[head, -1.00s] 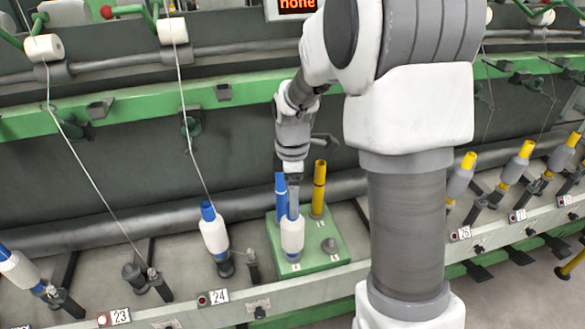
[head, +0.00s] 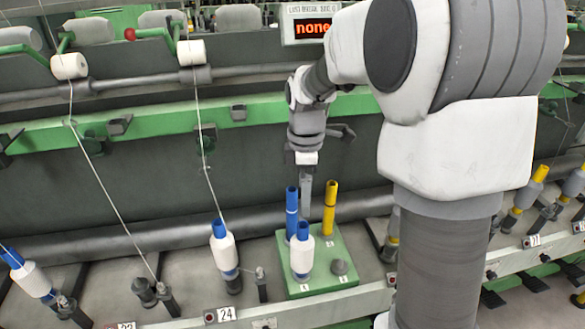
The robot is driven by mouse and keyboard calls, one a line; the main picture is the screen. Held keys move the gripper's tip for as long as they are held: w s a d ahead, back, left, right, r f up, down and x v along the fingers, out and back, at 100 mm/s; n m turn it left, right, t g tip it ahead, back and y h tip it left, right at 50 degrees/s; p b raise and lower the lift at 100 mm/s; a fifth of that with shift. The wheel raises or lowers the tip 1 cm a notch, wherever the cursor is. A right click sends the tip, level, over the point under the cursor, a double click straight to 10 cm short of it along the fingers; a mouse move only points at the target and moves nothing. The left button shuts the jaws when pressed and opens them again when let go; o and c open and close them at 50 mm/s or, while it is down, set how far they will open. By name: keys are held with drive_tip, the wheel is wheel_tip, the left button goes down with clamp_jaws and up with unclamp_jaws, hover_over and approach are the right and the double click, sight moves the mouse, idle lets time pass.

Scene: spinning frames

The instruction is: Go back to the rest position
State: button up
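My gripper (head: 305,197) points down above the green block (head: 350,240), seen edge-on, so its opening does not show. Its tips are just above a white-wound blue bobbin (head: 302,257), which stands upright on the block; a small gap seems to separate them. A bare blue tube (head: 291,203) and a yellow tube (head: 329,205) stand behind it on the block. A short grey peg (head: 339,267) at the front right is bare. My gripper appears to hold nothing.
A white-wound bobbin (head: 222,252) stands at position 24 with thread running up. Another bobbin (head: 32,280) is at far left. Between them is a bare spindle (head: 145,292). Grey-wound yellow bobbins (head: 525,195) stand at right. A display (head: 312,28) reads "none". A green rail (head: 160,132) crosses behind.

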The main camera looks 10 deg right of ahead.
drive_tip(key=s+r+m+t+p, duration=0.1)
drive_tip(key=s+r+m+t, duration=0.1)
drive_tip(key=s+r+m, duration=0.4)
drive_tip(key=s+r+m+t+p, duration=0.1)
drive_tip(key=s+r+m+t, duration=0.2)
drive_tip(key=s, duration=1.1)
drive_tip(key=shift+s+r+m+t, duration=0.3)
drive_tip(key=shift+r+m, duration=1.55)
drive_tip(key=shift+m, duration=1.55)
